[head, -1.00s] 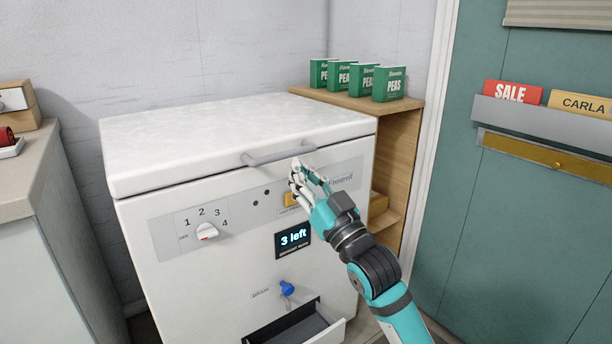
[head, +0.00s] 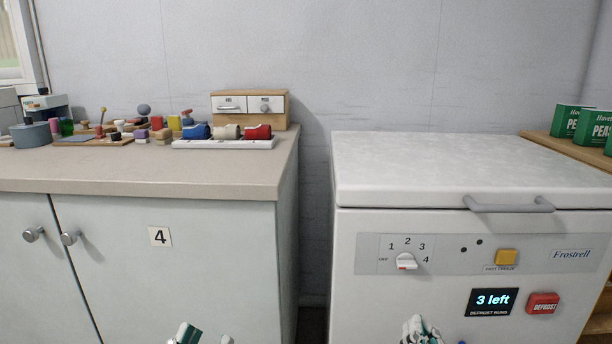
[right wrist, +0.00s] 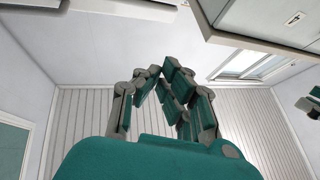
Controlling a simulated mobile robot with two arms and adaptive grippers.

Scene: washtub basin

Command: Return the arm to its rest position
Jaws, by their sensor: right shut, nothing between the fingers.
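My right gripper (head: 420,326) shows at the bottom edge of the head view, in front of the white freezer (head: 465,170). It is shut and empty. In the right wrist view its teal and grey fingers (right wrist: 168,72) point up with their tips together, and nothing is held. My left gripper (head: 207,335) shows only its fingertips at the bottom edge of the head view, in front of the pale cabinet. Its tips are apart with nothing seen between them. The rest of both arms is out of the head view.
The freezer lid is down, with a grey handle (head: 508,205) at its front. Its display (head: 492,301) reads "3 left". A counter (head: 150,180) at left holds a white tray (head: 225,143) of rolls and small items. A narrow gap separates counter and freezer.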

